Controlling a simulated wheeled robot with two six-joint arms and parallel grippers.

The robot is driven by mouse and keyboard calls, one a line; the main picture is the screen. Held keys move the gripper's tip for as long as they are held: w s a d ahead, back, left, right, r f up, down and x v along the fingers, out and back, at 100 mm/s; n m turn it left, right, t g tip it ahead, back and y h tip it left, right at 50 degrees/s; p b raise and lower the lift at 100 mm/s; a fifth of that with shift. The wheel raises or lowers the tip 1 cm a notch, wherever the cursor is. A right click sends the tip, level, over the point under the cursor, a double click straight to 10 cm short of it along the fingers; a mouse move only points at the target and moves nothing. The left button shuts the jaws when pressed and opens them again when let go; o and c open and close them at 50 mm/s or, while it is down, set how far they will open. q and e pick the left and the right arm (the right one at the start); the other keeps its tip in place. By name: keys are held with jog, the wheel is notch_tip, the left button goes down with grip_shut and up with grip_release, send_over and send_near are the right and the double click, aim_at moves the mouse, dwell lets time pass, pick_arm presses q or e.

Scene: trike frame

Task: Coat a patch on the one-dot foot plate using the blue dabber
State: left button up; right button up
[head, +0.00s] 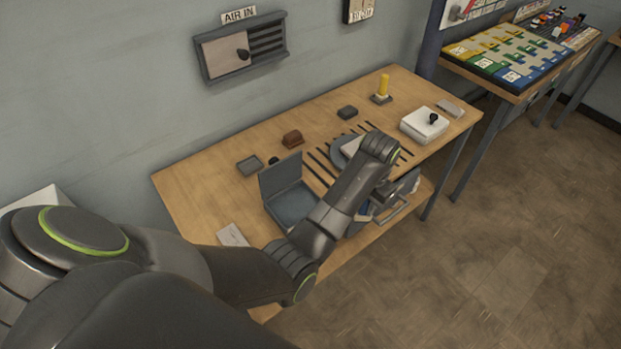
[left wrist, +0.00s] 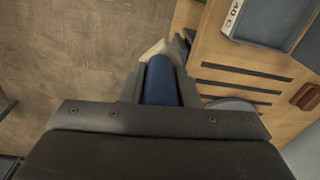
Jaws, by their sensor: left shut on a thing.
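My left gripper (head: 388,204) is at the front edge of the workbench in the head view, partly behind my own wrist. In the left wrist view it (left wrist: 158,85) is shut on the blue dabber (left wrist: 160,84), which has a pale tip pointing away from the camera. A bit of blue also shows by the gripper in the head view. A round grey disc (head: 338,156) with a pale plate on it lies on the bench, partly hidden by my arm. I cannot make out any dot marking on a foot plate. My right gripper is out of view.
An open grey box (head: 287,203) stands at the bench front. A brown block (head: 292,138), a grey tray (head: 249,166), a dark block (head: 347,112), a yellow cylinder (head: 383,83) and a white box (head: 424,123) stand around. Dark slots run across the bench top.

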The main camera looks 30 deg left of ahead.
pick_arm(q)
jog(key=s+a+r+n+t+y+p, duration=0.1)
jog(key=s+a+n+y+p, duration=0.15)
jog(key=a+p, duration=0.4)
jog(key=s+a+r+n+t+y+p, duration=0.1)
jog(key=a+n+y+p, duration=0.3)
jog(key=a, duration=0.6)
jog(key=shift+h, duration=0.35)
notch_tip(320, 180, down, 6)
jog(key=b, duration=0.7)
jog(key=shift+s+d+r, duration=0.1)
jog(key=shift+d, duration=0.05)
jog(key=shift+f, duration=0.45)
jog(key=shift+s+f, duration=0.1)
dwell(1.0)
